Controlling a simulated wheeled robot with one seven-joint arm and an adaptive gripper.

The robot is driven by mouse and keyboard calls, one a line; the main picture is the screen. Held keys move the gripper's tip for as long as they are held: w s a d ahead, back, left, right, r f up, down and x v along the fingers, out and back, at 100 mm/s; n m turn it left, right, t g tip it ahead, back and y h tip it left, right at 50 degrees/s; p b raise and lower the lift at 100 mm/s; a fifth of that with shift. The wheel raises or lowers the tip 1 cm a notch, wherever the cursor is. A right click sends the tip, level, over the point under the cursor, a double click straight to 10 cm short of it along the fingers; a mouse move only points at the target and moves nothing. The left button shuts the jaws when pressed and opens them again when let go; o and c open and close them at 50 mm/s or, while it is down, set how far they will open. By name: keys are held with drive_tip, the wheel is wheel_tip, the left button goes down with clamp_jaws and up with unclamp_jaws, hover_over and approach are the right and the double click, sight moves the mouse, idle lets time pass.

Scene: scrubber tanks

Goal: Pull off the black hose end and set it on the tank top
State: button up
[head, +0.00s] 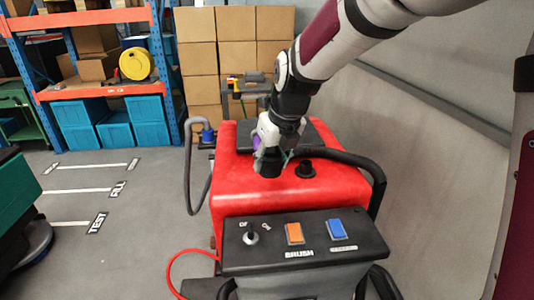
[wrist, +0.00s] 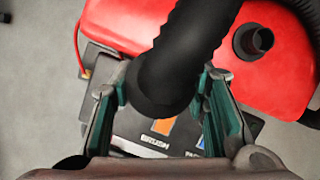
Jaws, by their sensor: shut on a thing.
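The black hose end (wrist: 160,88) is between the green-padded fingers of my gripper (wrist: 163,95) in the wrist view, with its ribbed hose running to the top of that view. In the head view, my gripper (head: 268,157) is over the red tank top (head: 240,192), and the dark hose end (head: 267,165) shows below it. My gripper is shut on the hose end. A black round port (wrist: 252,41) with an open hole stands on the tank, apart from the hose end; it also shows in the head view (head: 305,168). I cannot tell whether the hose end touches the tank.
A black control panel (head: 305,242) with an orange and a blue switch is at the tank's near side. A black curved tube (head: 365,165) runs along the tank's right. A grey hose with a blue fitting (head: 207,134) is at left. The red top in front of the port is clear.

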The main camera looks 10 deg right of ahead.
drive_tip(key=w+a, duration=0.6)
drive_tip(key=w, duration=0.1)
idle(0.7)
idle(0.5)
drive_tip(key=shift+f+p, duration=0.2)
drive_tip(key=shift+p, duration=0.2)
drive_tip(key=shift+f, duration=4)
drive_tip(key=o, duration=1.8)
